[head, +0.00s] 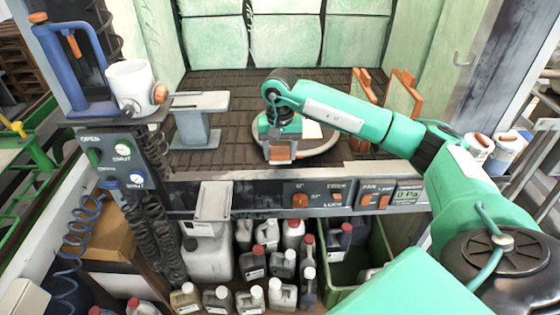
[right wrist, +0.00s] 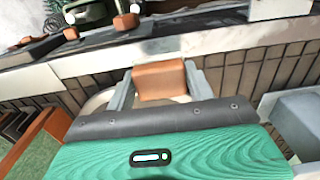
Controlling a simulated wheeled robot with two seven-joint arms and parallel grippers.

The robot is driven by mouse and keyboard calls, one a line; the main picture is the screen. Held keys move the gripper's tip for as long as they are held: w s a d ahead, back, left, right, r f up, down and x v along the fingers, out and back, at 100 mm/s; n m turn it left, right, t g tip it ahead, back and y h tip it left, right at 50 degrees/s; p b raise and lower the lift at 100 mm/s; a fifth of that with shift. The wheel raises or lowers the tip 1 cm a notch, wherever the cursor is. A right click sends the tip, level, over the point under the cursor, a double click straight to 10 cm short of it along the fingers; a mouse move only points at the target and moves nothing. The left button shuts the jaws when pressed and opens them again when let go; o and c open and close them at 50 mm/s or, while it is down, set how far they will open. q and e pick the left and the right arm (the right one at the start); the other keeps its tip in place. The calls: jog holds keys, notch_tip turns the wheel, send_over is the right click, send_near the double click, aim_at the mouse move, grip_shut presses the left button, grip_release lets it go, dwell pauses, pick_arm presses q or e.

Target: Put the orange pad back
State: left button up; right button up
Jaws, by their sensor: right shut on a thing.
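My right gripper (head: 281,158) hangs over the dark grated worktop inside the booth, near its front edge. It is shut on the orange pad (head: 280,152), a small block that shows below the green wrist. In the right wrist view the orange pad (right wrist: 160,82) sits between the two grey fingers, with a finger at each side. The pad's underside is hidden, so I cannot tell whether it touches the worktop. My left gripper is not in view.
A grey stand (head: 196,125) with a flat top is left of the gripper. Orange-edged upright frames (head: 403,92) stand at the right. The control panel (head: 325,197) runs along the front, with several bottles below.

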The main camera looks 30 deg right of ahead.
aim_at(280, 172)
jog(key=shift+f, duration=0.6)
notch_tip(280, 172, down, 3)
jog(key=shift+f+p, duration=0.15)
jog(key=shift+p, duration=0.35)
jog(key=shift+f, duration=0.3)
jog(key=o, duration=1)
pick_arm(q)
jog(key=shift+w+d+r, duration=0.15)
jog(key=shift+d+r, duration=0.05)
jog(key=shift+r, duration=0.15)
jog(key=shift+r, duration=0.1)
